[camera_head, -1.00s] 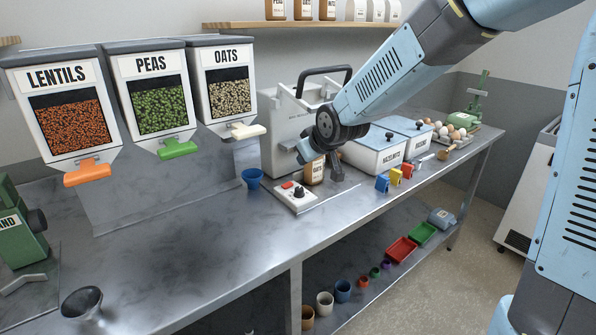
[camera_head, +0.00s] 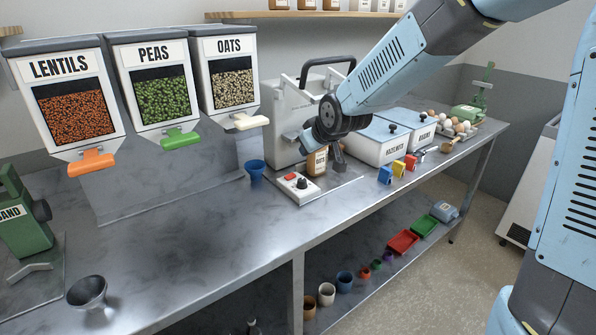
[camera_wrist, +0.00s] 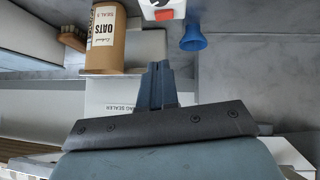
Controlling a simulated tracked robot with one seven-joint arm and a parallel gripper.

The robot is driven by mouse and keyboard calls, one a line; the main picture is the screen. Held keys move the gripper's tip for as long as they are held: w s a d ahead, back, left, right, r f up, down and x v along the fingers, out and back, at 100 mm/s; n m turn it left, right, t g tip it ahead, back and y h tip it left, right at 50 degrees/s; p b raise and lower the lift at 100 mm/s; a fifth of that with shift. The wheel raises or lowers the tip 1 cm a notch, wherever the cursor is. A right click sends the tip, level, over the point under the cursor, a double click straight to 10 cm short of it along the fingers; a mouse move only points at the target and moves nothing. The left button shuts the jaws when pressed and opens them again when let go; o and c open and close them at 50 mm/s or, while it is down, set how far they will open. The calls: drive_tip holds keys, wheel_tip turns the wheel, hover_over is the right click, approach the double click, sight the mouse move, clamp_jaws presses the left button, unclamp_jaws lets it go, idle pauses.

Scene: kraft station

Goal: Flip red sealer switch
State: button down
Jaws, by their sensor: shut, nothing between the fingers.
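The red switch (camera_head: 291,177) sits on a white control box (camera_head: 307,193) with a black knob, in front of the grey sealer (camera_head: 287,130). In the wrist view the red switch (camera_wrist: 165,15) shows at the top edge on the white box (camera_wrist: 148,13), which is partly cut off.
A blue funnel-like cup (camera_head: 256,170) stands left of the control box. White lidded bins (camera_head: 380,148) and small coloured pieces (camera_head: 398,168) lie to the right. Dispensers (camera_head: 230,75) hang at the left.

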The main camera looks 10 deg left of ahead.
sight(295, 175)
drive_tip(key=shift+x, duration=2.25)
drive_tip(key=x, duration=0.4)
drive_tip(key=shift+w+a+f, duration=0.1)
drive_tip(key=shift+w+f, duration=0.05)
drive_tip(key=shift+f, duration=0.1)
wheel_tip(295, 175, down, 3)
drive_tip(key=shift+w+f, duration=0.1)
drive_tip(key=shift+w, duration=0.1)
drive_tip(key=shift+w+d+f, duration=0.1)
drive_tip(key=shift+d+f, duration=0.15)
drive_tip(key=shift+f, duration=0.2)
drive_tip(key=shift+d, duration=0.1)
drive_tip(key=shift+d+f, duration=0.1)
drive_tip(key=shift+f, duration=0.25)
